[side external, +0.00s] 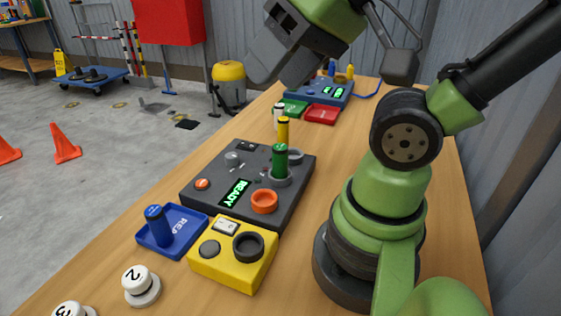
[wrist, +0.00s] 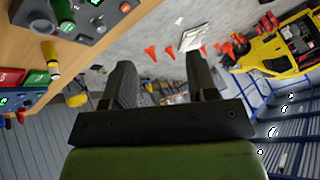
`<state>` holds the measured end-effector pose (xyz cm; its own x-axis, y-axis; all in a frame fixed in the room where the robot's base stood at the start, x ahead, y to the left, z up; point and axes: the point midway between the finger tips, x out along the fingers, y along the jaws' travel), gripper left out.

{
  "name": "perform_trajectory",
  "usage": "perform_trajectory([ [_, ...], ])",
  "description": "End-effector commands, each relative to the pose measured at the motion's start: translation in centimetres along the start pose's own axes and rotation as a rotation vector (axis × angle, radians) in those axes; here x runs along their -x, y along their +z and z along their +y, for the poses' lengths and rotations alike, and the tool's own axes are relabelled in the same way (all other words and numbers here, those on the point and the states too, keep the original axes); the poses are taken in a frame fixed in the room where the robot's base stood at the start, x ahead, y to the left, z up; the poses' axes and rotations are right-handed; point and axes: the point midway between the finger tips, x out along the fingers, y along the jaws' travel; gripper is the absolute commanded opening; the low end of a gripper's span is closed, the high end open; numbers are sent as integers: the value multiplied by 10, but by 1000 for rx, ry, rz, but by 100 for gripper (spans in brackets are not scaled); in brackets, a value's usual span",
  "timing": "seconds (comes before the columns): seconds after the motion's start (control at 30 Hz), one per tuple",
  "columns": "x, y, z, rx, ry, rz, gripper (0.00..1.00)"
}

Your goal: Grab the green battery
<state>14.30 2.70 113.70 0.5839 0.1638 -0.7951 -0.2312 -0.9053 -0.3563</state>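The green battery (side external: 280,161) stands upright in a round socket on the dark grey panel (side external: 208,165), which has a lit READY display. It also shows at the upper left edge of the wrist view (wrist: 63,12). My gripper (side external: 264,68) is above and behind the panel, well clear of the battery, and tilted.
A blue battery (side external: 157,226) stands in a blue tray (side external: 190,240) at the front left. A yellow box (side external: 225,272) and white numbered pieces (side external: 141,284) are nearby. A blue unit (side external: 318,96) with red and green pads is at the back. Bare wood lies right of the panel.

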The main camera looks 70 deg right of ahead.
Motion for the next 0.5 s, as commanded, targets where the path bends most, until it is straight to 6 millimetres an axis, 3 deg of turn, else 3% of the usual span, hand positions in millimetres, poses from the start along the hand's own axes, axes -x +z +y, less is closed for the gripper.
perform_trajectory([
  [0.33, -1, -1, 0, -15, 4, -2, 65],
  [0.5, -14, -13, 11, -278, 82, -34, 65],
])
